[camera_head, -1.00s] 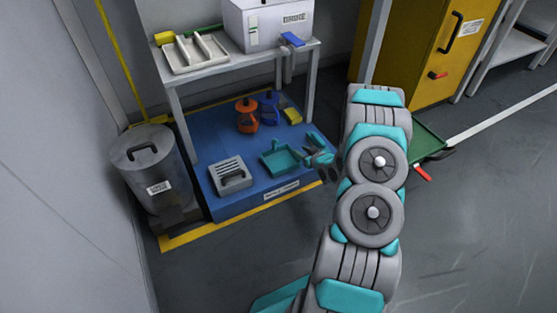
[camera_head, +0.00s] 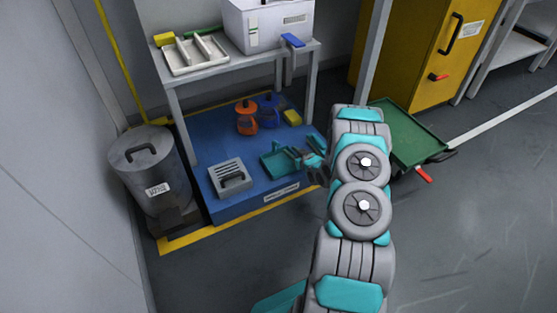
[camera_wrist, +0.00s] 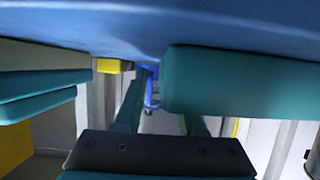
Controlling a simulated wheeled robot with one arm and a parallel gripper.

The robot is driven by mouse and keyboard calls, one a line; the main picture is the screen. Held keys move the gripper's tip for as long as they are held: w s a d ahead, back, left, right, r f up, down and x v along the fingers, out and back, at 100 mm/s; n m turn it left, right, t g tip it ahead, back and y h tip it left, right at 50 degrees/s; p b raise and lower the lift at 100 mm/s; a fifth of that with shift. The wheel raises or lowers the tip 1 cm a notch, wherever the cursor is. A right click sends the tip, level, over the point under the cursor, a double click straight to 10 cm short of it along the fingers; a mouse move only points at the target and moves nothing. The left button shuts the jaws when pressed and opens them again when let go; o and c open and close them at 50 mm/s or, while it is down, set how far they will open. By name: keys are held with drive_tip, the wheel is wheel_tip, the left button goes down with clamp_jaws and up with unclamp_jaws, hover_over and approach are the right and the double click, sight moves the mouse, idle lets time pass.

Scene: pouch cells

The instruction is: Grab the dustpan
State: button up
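The teal dustpan (camera_head: 276,158) lies on the blue platform in the head view, between the grey slotted box and my gripper. My gripper (camera_head: 306,160) is low over the platform's right part, at the dustpan's right side. Its fingers look spread apart. In the wrist view, teal parts stand at left and right with a wide gap between them. I cannot tell which of these teal surfaces belong to the dustpan. The dustpan's handle is not clear beside the gripper, and contact cannot be told.
On the blue platform (camera_head: 225,208) sit a grey slotted box (camera_head: 230,176), an orange item (camera_head: 246,122), a blue item (camera_head: 269,112) and a yellow block (camera_head: 292,117). A table leg (camera_head: 183,125) rises nearby. A lidded bin (camera_head: 150,175) stands left, a green cart (camera_head: 408,130) right.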

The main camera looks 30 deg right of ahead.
clamp_jaws()
idle(1.4)
